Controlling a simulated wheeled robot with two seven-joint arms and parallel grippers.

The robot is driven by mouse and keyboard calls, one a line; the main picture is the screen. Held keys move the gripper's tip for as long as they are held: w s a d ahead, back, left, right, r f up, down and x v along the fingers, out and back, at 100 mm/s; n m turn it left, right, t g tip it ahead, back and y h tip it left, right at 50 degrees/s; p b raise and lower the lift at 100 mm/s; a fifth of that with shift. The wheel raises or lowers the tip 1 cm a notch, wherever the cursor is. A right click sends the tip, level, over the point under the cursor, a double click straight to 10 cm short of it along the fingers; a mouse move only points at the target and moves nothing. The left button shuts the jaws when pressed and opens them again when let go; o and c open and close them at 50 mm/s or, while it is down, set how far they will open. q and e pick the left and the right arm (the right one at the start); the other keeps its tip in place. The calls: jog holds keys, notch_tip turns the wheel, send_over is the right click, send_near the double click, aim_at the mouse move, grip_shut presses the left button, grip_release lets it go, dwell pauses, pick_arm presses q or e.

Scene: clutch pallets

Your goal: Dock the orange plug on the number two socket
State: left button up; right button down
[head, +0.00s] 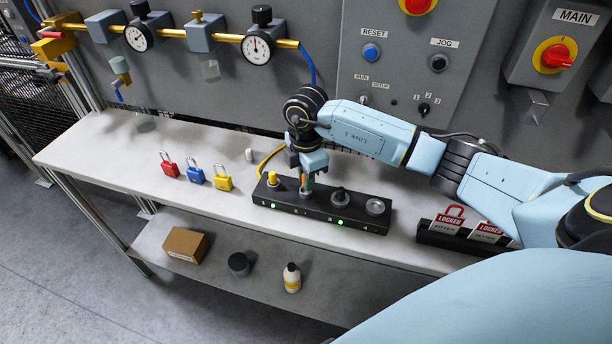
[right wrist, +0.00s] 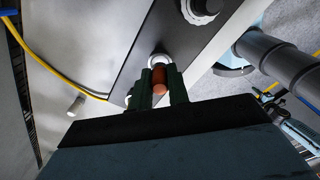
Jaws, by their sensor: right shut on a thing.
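The black socket block (head: 262,196) lies on the bench with several round sockets in a row and green lights lit. My right gripper (head: 308,180) points down over the second socket from the left, shut on the orange plug (head: 311,183). In the right wrist view the orange plug (right wrist: 160,82) sits between the dark fingers (right wrist: 160,90), lined up with the second socket's metal ring (right wrist: 160,59). I cannot tell whether the plug is in the socket or just above it. A yellow plug (head: 272,178) stands on the first socket. My left gripper is not in view.
A black knob-like plug (head: 340,197) stands on the third socket; the fourth socket (head: 375,206) looks empty. A yellow cable (head: 268,160) runs behind the block. Red (head: 169,168), blue (head: 195,176) and yellow padlocks (head: 222,182) stand left. A tag rack (head: 450,240) is right.

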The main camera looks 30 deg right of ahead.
dwell(0.4)
jog(key=shift+f+b, duration=0.4)
jog(key=shift+f, duration=0.45)
dwell(0.3)
jog(key=shift+r, duration=0.2)
jog(key=shift+r+p, duration=0.65)
jog(key=shift+p, duration=0.2)
dwell(0.5)
jog(key=shift+f+b, duration=0.4)
jog(key=shift+f, duration=0.45)
jog(key=c, duration=1.6)
grip_release()
